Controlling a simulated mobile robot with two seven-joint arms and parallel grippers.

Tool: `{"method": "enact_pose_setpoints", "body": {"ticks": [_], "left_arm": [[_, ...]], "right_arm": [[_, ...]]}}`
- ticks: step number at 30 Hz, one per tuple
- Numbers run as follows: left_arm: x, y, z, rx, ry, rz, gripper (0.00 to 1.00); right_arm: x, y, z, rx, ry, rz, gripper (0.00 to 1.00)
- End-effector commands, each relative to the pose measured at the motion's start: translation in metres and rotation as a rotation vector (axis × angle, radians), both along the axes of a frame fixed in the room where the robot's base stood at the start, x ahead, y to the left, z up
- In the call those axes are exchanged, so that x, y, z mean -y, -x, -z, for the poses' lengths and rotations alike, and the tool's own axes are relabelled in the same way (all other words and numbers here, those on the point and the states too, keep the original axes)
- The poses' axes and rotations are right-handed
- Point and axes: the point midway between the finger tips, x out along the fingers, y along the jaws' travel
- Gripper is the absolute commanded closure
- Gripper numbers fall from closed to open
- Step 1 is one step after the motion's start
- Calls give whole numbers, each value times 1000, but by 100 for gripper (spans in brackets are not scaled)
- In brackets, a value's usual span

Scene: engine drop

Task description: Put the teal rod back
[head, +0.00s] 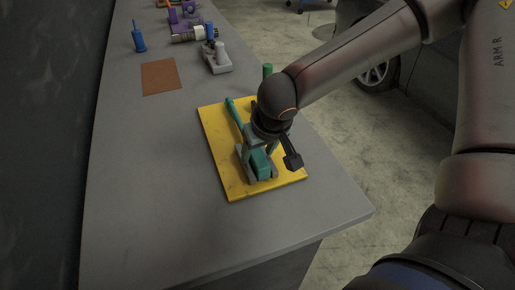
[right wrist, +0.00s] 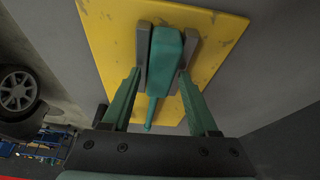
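The teal rod lies in a grey cradle on a yellow board (head: 222,150). Its wide end (head: 261,163) sits between the cradle's grey walls, and its narrow end (head: 232,108) points to the far left. In the right wrist view the rod (right wrist: 165,60) lies between two upright grey walls (right wrist: 142,55), narrow end toward the camera. My right gripper (right wrist: 160,72) is open, its green fingers on either side of the rod with gaps. In the head view my right gripper (head: 260,146) covers part of the rod. My left gripper is not in view.
A green peg (head: 267,71) stands behind my right wrist. A brown mat (head: 161,77), a blue tool (head: 138,38), a grey holder (head: 218,59) and purple parts (head: 187,22) are farther back. The table left of the board is clear. A car wheel (head: 375,76) is beyond the right edge.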

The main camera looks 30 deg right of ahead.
Motion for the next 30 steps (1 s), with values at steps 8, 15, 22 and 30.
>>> {"method": "enact_pose_setpoints", "body": {"ticks": [8, 15, 22, 30], "left_arm": [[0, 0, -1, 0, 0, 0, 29], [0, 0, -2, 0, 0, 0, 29], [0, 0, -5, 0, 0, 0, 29], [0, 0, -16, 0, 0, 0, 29]], "right_arm": [[0, -2, -3, 8, 0, -1, 31], [-1, 1, -12, 14, -2, -1, 31], [-3, 19, -48, 17, -1, -2, 31], [-6, 39, -96, 15, -1, -2, 31]]}}
